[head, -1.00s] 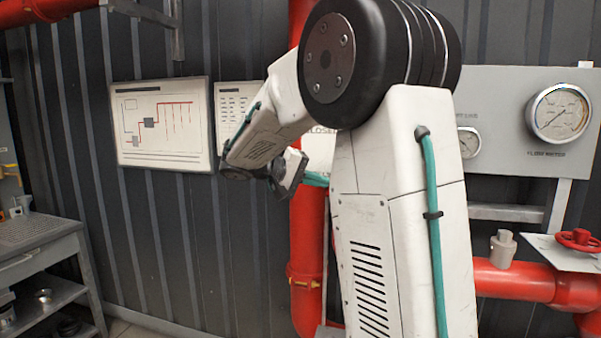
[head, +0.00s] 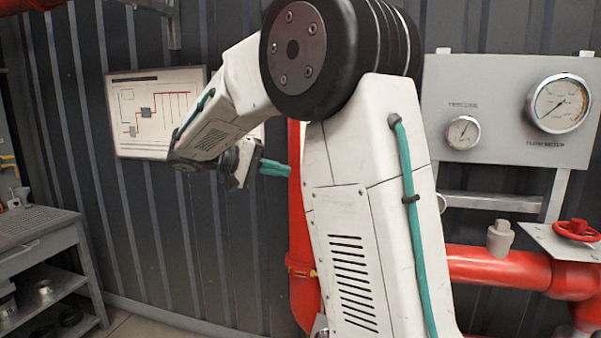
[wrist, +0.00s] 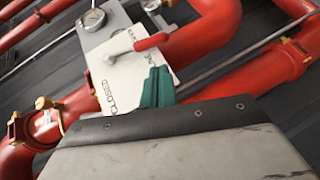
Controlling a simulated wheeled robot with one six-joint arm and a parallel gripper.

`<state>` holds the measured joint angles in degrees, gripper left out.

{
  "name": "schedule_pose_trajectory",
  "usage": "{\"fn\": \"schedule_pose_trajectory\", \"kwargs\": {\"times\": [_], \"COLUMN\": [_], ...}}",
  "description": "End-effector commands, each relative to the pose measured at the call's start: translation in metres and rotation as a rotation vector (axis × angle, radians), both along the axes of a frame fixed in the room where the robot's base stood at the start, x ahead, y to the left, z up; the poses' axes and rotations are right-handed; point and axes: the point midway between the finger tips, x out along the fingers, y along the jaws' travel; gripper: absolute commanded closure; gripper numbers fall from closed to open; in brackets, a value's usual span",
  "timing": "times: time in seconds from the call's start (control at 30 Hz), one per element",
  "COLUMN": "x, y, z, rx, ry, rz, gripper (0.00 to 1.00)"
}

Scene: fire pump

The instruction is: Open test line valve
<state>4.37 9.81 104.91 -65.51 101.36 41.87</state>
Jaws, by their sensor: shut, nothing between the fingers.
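In the wrist view a white plate (wrist: 112,77) reading CLOSED, with a second word partly hidden, is fixed by a red pipe. A lever (wrist: 147,42) with a red grip and a pale stem lies across the plate's top. My gripper (wrist: 155,87) has teal fingers, shut and empty, overlapping the plate's lower edge in the picture. Whether they touch it I cannot tell.
A grey panel (head: 510,110) carries a small test line gauge (head: 463,132) and a larger flow meter (head: 559,103). The red upright pipe (head: 303,265) stands behind my arm. A grey bench (head: 35,232) is at the left. Open floor shows beside the bench.

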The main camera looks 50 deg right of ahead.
Motion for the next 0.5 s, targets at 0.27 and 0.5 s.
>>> {"fn": "schedule_pose_trajectory", "kwargs": {"times": [0.27, 0.5], "x": [0.012, 0.013], "y": [0.024, 0.025], "z": [0.005, 0.005], "rx": [0.000, 0.000], "ry": [0.000, 0.000], "rz": [0.001, 0.000], "gripper": [1.00, 1.00]}}
